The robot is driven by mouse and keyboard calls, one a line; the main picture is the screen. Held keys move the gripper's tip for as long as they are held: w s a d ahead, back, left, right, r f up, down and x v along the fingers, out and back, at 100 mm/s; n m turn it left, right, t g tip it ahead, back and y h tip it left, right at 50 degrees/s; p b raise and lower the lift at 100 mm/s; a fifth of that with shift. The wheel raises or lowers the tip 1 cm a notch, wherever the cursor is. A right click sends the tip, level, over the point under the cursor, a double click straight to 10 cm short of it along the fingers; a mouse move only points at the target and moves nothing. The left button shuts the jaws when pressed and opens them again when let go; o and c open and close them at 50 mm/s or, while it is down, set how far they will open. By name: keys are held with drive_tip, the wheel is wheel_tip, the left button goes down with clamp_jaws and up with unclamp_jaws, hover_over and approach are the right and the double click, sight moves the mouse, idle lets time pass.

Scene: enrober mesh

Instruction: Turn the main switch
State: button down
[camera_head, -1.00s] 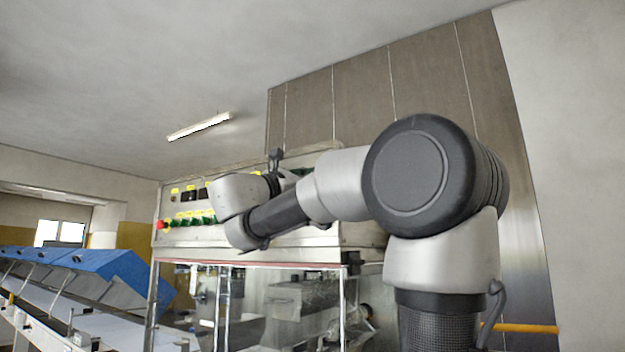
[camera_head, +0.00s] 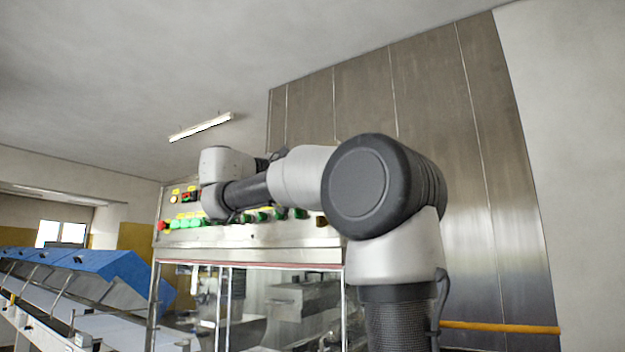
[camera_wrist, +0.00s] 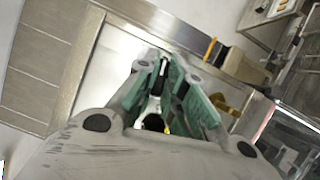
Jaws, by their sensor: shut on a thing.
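The control panel (camera_head: 285,232) stands across the top of the machine, with green buttons (camera_head: 186,223), a red knob (camera_head: 162,225) and yellow-labelled controls (camera_head: 175,198). I cannot single out the main switch among them. In the head view my gripper is hidden behind my wrist, in front of the panel's left half. In the wrist view my gripper (camera_wrist: 170,72) shows its green-padded fingers close together. A small dark round thing with a bit of yellow (camera_wrist: 153,123) shows between the fingers; I cannot tell what it is.
A glass-fronted cabinet (camera_head: 285,300) lies below the panel. A conveyor with blue covers (camera_head: 115,270) is at the left. A yellow rail (camera_head: 500,327) runs along the metal-clad wall (camera_head: 440,130) at the right.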

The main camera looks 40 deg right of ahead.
drive_tip(key=shift+r+m+y, duration=0.15)
drive_tip(key=shift+m+y, duration=0.15)
drive_tip(key=shift+m, duration=0.6)
drive_tip(key=c, duration=1.5)
unclamp_jaws()
drive_tip(key=shift+d, duration=0.1)
drive_tip(key=a, duration=0.7)
drive_tip(key=shift+w+a, duration=0.15)
drive_tip(key=shift+a, duration=0.1)
